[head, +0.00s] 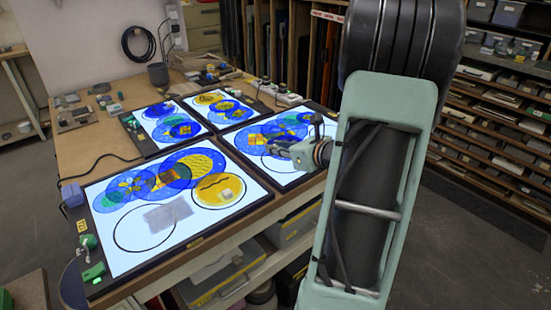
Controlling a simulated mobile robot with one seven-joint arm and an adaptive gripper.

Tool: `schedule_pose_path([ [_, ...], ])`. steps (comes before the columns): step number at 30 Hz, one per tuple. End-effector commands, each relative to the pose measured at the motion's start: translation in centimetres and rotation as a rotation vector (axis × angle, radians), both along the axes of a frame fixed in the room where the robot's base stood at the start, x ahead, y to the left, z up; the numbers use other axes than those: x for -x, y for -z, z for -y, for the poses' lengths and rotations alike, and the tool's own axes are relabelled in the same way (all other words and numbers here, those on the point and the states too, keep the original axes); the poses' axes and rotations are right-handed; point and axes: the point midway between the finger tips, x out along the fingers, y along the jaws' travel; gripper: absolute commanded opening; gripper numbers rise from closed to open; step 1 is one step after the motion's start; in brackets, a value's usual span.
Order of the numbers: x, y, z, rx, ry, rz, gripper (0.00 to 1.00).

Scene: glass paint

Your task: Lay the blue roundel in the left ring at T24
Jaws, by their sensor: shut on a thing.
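My gripper (275,149) is over the right-hand light panel (326,131), at the right of the view. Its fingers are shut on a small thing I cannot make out. Blue discs (252,142) lie behind it on that panel, and part of a black ring outline shows below it. The near-left light panel (104,254) has a black left ring (118,243), bare inside except for a grey sheet (168,215) over its upper right. A yellow disc (208,195) with a pale block lies in its right ring. Which panel is T24 is unreadable.
Two more lit panels with blue and yellow discs, one at the back left (152,131) and one at the back middle (240,114), lie on the wooden bench (90,156). Shelves (490,125) stand at right.

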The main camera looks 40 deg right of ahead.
Motion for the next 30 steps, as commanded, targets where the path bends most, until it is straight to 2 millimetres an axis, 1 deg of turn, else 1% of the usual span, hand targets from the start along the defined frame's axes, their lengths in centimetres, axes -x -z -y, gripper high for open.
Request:
schedule_pose_path([
  [3, -0.8, 1.2, 0.1, -0.003, 0.0, -0.001, 0.0],
  [6, -0.6, 3.0, 0.1, -0.005, 0.001, -0.001, 0.0],
  [8, -0.7, 3.6, 0.0, -0.004, 0.001, 0.0, 0.0],
  [16, -0.6, 3.8, 0.0, 0.0, -0.001, 0.001, 0.0],
  [19, -0.6, 4.1, 0.0, 0.0, -0.001, 0.001, 0.0],
  [20, -0.6, 4.1, 0.1, 0.0, 0.0, 0.0, 0.17],
  [24, -0.6, 4.0, 0.1, 0.0, -0.001, 0.0, 0.32],
  [30, -0.6, 4.0, 0.1, -0.001, 0.0, 0.0, 0.33],
])
